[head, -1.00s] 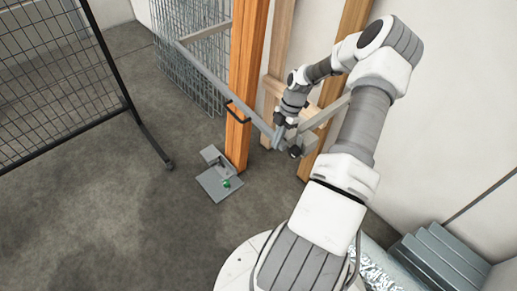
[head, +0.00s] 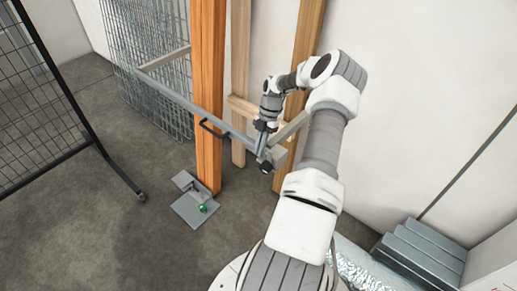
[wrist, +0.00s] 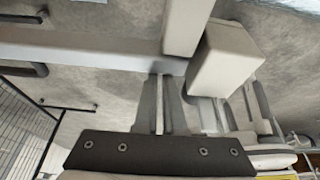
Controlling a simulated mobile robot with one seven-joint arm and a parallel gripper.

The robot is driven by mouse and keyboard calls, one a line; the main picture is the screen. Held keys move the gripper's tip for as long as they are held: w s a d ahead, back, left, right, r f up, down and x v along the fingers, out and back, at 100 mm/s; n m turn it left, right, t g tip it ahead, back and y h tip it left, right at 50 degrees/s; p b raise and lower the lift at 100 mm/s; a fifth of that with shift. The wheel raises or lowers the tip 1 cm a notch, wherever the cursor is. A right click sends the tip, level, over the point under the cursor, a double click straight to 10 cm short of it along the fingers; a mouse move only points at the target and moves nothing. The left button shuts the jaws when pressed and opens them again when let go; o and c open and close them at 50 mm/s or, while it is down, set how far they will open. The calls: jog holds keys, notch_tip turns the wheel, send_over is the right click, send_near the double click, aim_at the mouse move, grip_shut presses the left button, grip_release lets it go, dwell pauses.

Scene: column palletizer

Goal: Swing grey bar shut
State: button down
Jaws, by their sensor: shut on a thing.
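The grey bar (head: 178,98) runs level across the front of an orange post (head: 208,60), from a corner at the left to my gripper at the right. A black handle (head: 213,131) sits on it near the post. My gripper (head: 264,151) is shut at the bar's right end, beside a grey bracket piece. In the wrist view the bar (wrist: 80,53) crosses above the fingers (wrist: 160,105), with a pale block (wrist: 226,58) to their right. The fingers are close together on a thin grey part at the bar. The exact contact is partly hidden.
A black mesh panel (head: 45,100) stands at left, with wire mesh (head: 150,50) behind. Wooden posts and a wall stand behind my arm. Grey stepped blocks (head: 420,252) lie at right. Floor at lower left is clear.

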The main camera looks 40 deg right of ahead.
jog(key=d, duration=0.3)
jog(key=shift+s+r+h, duration=0.15)
jog(key=shift+r+h, duration=0.1)
jog(key=shift+h, duration=0.15)
jog(key=shift+d+r, duration=0.15)
jog(key=shift+r, duration=0.15)
jog(key=a+p+v, duration=0.1)
jog(key=v, duration=1.4)
jog(key=shift+a+r+y, duration=0.25)
jog(key=shift+r+y, duration=0.15)
jog(key=shift+r, duration=0.05)
jog(key=shift+r, duration=0.1)
